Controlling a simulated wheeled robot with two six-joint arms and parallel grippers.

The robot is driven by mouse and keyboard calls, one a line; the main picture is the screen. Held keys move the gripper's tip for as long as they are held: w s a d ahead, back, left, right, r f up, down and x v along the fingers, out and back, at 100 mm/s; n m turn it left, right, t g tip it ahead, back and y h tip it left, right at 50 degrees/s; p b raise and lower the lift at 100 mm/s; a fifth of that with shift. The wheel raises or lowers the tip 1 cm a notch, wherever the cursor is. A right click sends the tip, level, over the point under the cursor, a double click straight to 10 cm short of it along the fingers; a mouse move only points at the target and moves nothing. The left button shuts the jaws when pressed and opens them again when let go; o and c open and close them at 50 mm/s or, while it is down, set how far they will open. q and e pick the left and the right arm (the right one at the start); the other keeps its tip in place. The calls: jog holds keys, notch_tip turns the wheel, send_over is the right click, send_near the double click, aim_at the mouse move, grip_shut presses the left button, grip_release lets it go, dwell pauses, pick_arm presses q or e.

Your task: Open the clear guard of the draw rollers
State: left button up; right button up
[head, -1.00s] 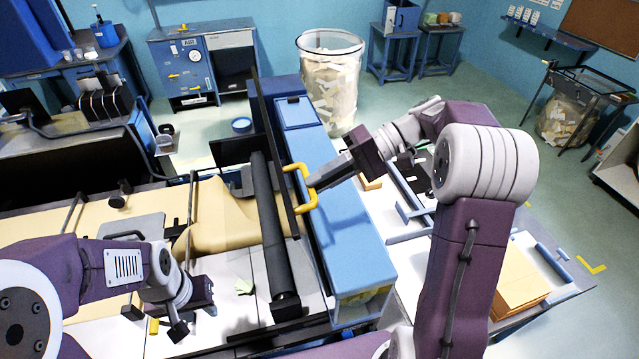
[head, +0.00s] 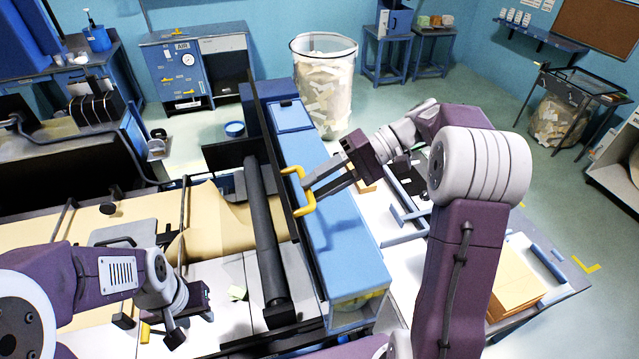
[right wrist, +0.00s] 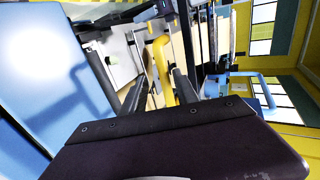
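The draw rollers' guard shows as a long dark frame (head: 272,137) standing edge-on beside the blue housing; its clear pane is hard to make out. Its yellow U-shaped handle (head: 297,190) sticks out to the right over the housing. My right gripper (head: 306,190) is at the handle with its fingers apart. In the right wrist view the yellow handle (right wrist: 161,60) lies between the two fingers, nearer the right one; I see no firm grip. A black roller (head: 265,230) lies left of the frame. My left gripper (head: 190,326) is open and empty at lower left.
The blue housing (head: 345,235) runs along the guard's right side. Tan kraft paper (head: 215,215) leads to the rollers from the left. A white table with a stack of tan sheets (head: 515,280) is at right. A wire bin of scraps (head: 325,90) stands behind.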

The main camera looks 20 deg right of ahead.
jog(key=b+v, duration=0.1)
jog(key=v, duration=0.8)
jog(key=shift+b, duration=0.4)
